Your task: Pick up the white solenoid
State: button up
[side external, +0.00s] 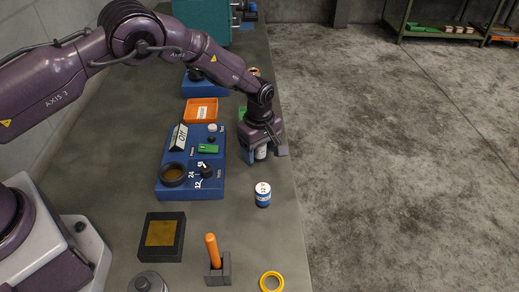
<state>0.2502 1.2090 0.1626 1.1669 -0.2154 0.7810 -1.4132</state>
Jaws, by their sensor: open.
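My gripper (265,152) is open and points down near the right edge of the workbench. A small white cylinder (261,152), which looks like the white solenoid, stands between its fingers. The jaws hide its upper part, and I cannot tell whether either finger touches it. A second cylinder (263,194), blue and white with a dark marking, stands upright on the bench nearer the camera, apart from my gripper.
An orange-handled tool (212,250) and yellow ring (271,282) are in front. The bench's right edge is close.

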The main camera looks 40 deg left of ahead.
jog(key=shift+f, duration=0.2)
jog(key=c, duration=1.1)
jog(key=shift+r, duration=0.15)
jog(key=shift+r, duration=0.2)
jog(key=r, duration=0.3)
jog(key=shift+s+r, duration=0.2)
jog(key=shift+s, duration=0.05)
jog(key=s+r, duration=0.3)
jog(key=s, duration=0.1)
jog(key=s+a+r, duration=0.1)
jog(key=s+r, duration=0.2)
jog(key=s, duration=0.2)
jog(key=s+a+r, duration=0.1)
jog(key=s+r, duration=0.2)
jog(key=s, duration=0.1)
jog(key=shift+s+a, duration=0.1)
jog(key=shift+s, duration=0.05)
